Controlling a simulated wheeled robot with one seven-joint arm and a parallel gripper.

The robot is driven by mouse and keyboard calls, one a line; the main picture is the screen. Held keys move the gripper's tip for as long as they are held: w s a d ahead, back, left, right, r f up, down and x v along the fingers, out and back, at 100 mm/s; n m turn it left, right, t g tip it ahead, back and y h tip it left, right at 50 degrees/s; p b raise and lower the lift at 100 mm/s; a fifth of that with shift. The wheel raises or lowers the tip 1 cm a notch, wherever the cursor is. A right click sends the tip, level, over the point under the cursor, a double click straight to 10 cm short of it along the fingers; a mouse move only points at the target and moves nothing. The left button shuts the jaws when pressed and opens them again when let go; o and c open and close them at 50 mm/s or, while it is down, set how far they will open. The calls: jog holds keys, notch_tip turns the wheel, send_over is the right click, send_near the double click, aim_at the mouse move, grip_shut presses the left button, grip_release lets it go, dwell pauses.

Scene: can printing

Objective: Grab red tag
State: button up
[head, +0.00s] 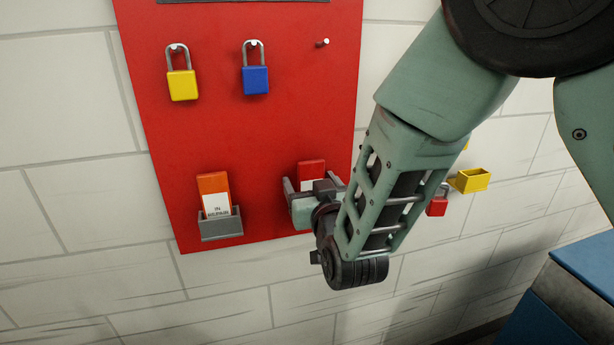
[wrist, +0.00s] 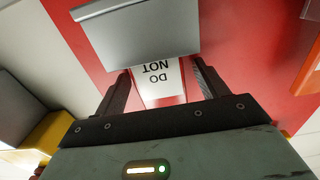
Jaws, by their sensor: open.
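The red tag (head: 311,169) stands in a holder on the lower right of the red board, with a white label on its face. In the wrist view the tag (wrist: 162,81) shows upside down, its label reading "DO NOT", with one end inside the grey holder (wrist: 137,30). My gripper (head: 313,185) is at the tag in the head view. In the wrist view my gripper (wrist: 165,84) is open, with one finger on each side of the tag. Gaps show between fingers and tag. The head view hides the holder and the tag's lower part behind my gripper.
An orange tag (head: 213,188) sits in a grey holder (head: 220,228) to the left. A yellow padlock (head: 182,85) and a blue padlock (head: 255,80) hang above. A red padlock (head: 437,206) and yellow box (head: 473,180) are right of my arm.

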jog(key=c, duration=1)
jog(key=shift+c, duration=0.2)
jog(key=shift+s+r, duration=0.15)
